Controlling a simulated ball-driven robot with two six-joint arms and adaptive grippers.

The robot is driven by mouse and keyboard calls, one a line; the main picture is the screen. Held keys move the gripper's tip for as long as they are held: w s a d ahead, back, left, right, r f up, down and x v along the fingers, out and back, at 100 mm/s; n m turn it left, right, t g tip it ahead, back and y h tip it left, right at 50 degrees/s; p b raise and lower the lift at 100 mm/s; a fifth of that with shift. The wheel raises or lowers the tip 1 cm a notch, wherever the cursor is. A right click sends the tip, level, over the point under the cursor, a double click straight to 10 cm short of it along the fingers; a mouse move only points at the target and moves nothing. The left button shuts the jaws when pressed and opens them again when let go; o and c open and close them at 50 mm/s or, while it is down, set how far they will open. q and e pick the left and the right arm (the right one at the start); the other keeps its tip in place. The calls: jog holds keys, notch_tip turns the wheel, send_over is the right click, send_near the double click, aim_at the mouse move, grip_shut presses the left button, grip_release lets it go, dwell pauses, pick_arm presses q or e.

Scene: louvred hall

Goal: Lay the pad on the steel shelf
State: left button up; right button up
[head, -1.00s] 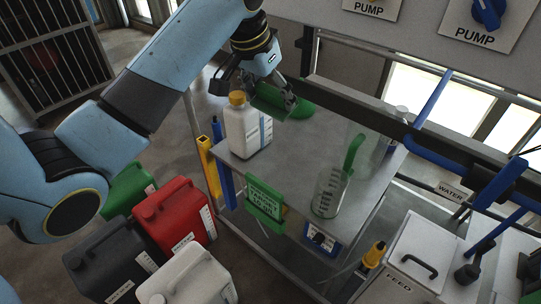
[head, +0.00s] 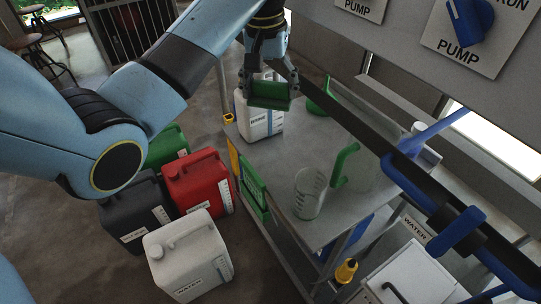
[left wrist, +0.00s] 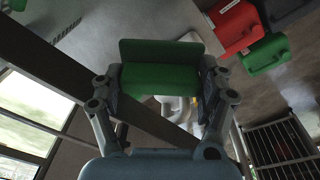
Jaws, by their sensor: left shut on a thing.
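My left gripper (head: 270,80) is shut on the green pad (head: 268,96) and holds it over the far left part of the steel shelf (head: 265,165). In the left wrist view the pad (left wrist: 160,78) lies between the two fingers (left wrist: 160,88), with a bent, two-faced green shape showing. The grey shelf top (left wrist: 125,20) shows beyond it. My right gripper is not in view.
Red (head: 197,182), black and white canisters stand on the floor. Blue pipework (head: 455,230) runs at right.

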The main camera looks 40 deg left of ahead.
aim_at(268, 99)
pick_arm(q)
notch_tip(268, 99, down, 3)
jog(key=shift+s+a+r, duration=0.1)
notch_tip(268, 99, down, 3)
jog(key=shift+r, duration=0.2)
notch_tip(268, 99, down, 8)
jog(key=shift+f, duration=0.2)
notch_tip(268, 99, down, 3)
jog(key=shift+f+b, duration=0.2)
jog(key=shift+b, duration=0.2)
jog(key=shift+f, duration=0.45)
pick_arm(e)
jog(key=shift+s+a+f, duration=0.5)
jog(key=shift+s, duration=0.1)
